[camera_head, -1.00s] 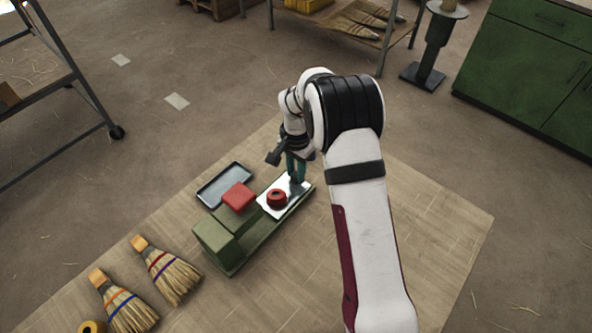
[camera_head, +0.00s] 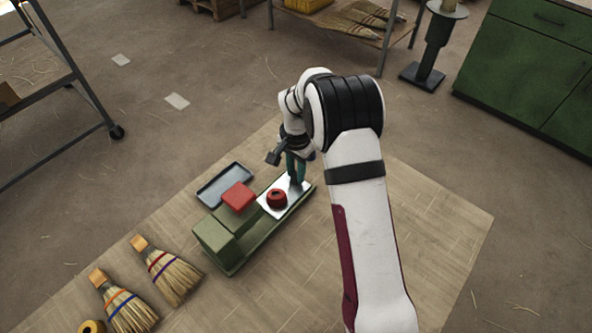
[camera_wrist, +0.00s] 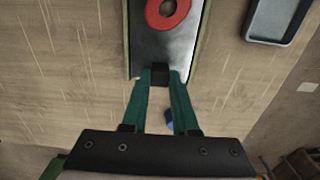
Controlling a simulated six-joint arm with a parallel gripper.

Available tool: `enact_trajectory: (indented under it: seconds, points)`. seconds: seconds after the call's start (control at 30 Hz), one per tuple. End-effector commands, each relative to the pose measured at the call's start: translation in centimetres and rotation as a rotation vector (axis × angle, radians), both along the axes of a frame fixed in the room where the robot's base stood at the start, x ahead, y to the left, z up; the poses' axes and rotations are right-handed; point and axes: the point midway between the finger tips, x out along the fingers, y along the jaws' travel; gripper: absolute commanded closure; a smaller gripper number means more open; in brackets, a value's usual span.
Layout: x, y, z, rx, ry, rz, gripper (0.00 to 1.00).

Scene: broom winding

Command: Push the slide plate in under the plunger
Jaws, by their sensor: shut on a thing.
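The slide plate (camera_head: 268,210) is a pale metal plate lying on the green base of the press, with a red ring (camera_head: 277,198) on it. It also shows in the wrist view (camera_wrist: 150,45), with the ring (camera_wrist: 167,12) at the top edge. My gripper (camera_wrist: 160,76) is shut on a small black knob (camera_wrist: 159,74) at the plate's near end. In the head view my gripper (camera_head: 297,182) stands at the plate's far right end. The red block (camera_head: 238,196) sits beside the green housing (camera_head: 216,236). I cannot make out the plunger itself.
A grey tray (camera_head: 225,185) lies left of the press and shows in the wrist view (camera_wrist: 277,18). Two brooms (camera_head: 172,275) and an orange roll (camera_head: 92,327) lie at the lower left. The table right of the press is clear.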

Motion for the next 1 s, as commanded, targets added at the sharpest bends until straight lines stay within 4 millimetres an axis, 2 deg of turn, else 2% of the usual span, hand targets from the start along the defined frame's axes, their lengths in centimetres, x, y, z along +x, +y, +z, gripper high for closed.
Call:
enact_trajectory:
  seconds: [0.47,0.57,0.8,1.0]
  points:
    - [-0.1,0.1,0.1,0.000,0.000,-0.001,1.00]
    - [-1.1,1.2,0.1,0.000,0.000,0.002,1.00]
    - [-5.3,5.5,0.1,0.000,0.000,0.004,1.00]
    - [-7.2,7.3,0.1,0.000,-0.001,0.001,1.00]
